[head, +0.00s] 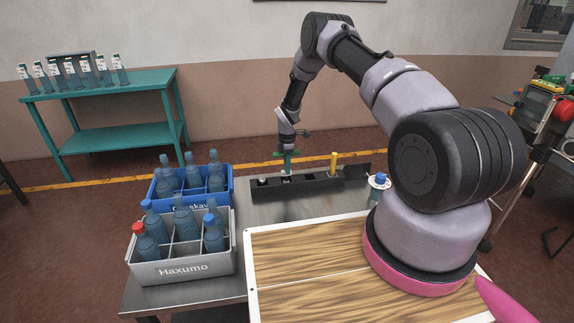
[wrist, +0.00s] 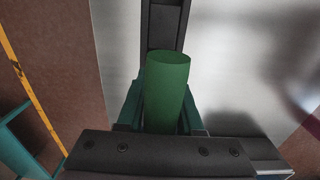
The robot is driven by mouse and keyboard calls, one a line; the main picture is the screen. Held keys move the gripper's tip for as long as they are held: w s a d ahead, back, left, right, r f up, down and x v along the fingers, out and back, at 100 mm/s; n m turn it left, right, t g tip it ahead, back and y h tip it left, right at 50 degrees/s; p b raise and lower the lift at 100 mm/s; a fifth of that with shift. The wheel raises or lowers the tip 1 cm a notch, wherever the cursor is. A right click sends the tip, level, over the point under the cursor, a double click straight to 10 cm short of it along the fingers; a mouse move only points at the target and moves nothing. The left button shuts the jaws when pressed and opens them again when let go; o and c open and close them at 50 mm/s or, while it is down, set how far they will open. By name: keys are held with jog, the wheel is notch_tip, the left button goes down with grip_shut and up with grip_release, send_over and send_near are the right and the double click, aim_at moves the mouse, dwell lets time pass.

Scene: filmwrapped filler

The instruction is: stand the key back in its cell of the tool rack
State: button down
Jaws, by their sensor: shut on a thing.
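My gripper (head: 287,155) is above the left part of the dark tool rack (head: 320,184) in the head view. In the wrist view, my gripper's teal fingers (wrist: 163,112) are shut on a green cylinder, which I take to be the handle of the key (wrist: 168,85). The key looks roughly upright. Its lower end is hidden, so I cannot tell whether it is inside a cell or above it. Part of the dark rack (wrist: 165,28) shows beyond the key in the wrist view.
A yellow-handled tool (head: 334,162) stands in the rack, right of my gripper. A small blue-capped container (head: 379,181) stands right of the rack. A grey crate (head: 180,267) and a blue crate (head: 222,199) of bottles stand to the left. A wooden board (head: 310,265) lies in front.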

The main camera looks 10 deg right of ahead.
jog(key=shift+f, duration=0.15)
jog(key=shift+c, duration=2.4)
grip_release()
notch_tip(320, 180, up, 11)
jog(key=shift+f, duration=0.1)
